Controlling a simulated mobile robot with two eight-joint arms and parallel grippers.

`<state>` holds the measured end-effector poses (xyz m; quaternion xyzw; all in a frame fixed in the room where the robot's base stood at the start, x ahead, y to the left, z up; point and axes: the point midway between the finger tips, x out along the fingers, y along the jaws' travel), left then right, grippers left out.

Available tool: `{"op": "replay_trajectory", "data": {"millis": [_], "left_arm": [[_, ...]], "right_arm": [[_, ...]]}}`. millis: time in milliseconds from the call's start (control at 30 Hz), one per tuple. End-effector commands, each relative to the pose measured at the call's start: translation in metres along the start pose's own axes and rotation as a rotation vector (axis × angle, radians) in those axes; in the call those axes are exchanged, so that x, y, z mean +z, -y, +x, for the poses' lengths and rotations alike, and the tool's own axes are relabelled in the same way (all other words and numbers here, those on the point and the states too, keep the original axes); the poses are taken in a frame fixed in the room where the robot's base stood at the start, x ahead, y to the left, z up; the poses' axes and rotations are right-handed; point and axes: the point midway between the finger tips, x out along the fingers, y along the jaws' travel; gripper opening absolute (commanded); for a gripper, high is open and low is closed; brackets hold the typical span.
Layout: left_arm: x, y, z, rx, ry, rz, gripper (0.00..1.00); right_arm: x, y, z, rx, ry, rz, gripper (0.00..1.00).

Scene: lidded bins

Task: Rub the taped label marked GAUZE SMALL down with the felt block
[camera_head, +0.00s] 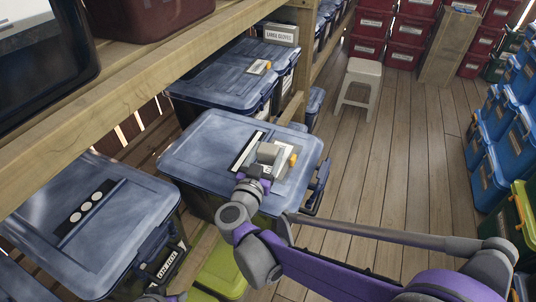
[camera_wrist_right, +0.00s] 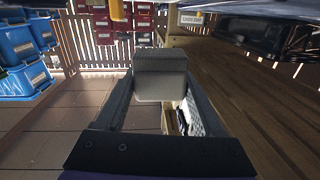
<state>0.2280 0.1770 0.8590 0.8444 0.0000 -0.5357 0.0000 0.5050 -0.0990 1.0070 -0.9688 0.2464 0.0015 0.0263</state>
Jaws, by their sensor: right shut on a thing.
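My right gripper (camera_head: 262,166) is over the blue lid of the middle bin (camera_head: 205,140). In the right wrist view, my right gripper (camera_wrist_right: 160,98) is shut on a grey block (camera_wrist_right: 160,72), which looks like the felt block. On the lid are a black and cream strip (camera_head: 247,151) and a pale flat piece with an orange part (camera_head: 293,159), partly hidden by the gripper. I cannot read GAUZE SMALL on any label, nor tell whether the block touches the lid. My left gripper's fingers do not show.
Another blue-lidded bin (camera_head: 80,215) stands at front left, and more stand behind. A wooden shelf beam (camera_head: 150,75) runs above on the left. A white stool (camera_head: 359,82) stands on the open plank floor (camera_head: 400,150). Blue bins (camera_head: 490,165) line the right side.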

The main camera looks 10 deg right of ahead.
Motion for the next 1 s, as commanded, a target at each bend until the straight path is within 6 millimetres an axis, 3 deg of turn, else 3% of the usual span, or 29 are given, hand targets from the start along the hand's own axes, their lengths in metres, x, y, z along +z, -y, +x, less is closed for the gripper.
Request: {"op": "replay_trajectory", "data": {"millis": [200, 633, 1000], "left_arm": [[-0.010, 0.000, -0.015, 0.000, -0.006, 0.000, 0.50], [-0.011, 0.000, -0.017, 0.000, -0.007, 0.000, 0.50], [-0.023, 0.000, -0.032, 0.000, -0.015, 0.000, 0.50]], "right_arm": [[-0.024, 0.002, 0.000, -0.001, -0.001, 0.001, 0.00], [-0.028, 0.002, -0.001, -0.001, 0.000, 0.000, 0.00], [-0.057, 0.004, -0.001, -0.001, -0.001, 0.000, 0.00]]}}
